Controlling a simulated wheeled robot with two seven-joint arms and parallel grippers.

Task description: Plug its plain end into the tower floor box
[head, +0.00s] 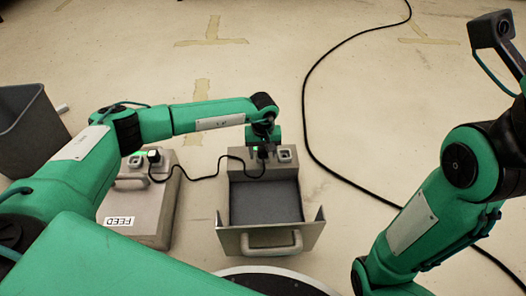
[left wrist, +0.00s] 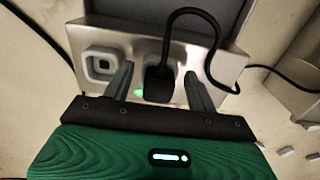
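The open floor box (head: 240,243), with a dark recess and handled front flap, lies in the middle of the head view. No name is readable on it. The cord's black plug (left wrist: 158,88) stands in the right-hand socket position of its metal panel (left wrist: 75,38), beside a lit green light. My left gripper (head: 263,150) points down there. In the left wrist view its fingers (left wrist: 160,85) are spread either side of the plug, with gaps showing. The cord's other plug (head: 154,156) is on the FEED box (head: 150,215). My right gripper is out of the head view.
A white socket (left wrist: 103,62) beside the plug looks empty. A grey bin (head: 30,130) stands at the far left. A long black cable (head: 306,110) curves across the floor on the right. The floor behind the boxes is mostly clear, with tape marks.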

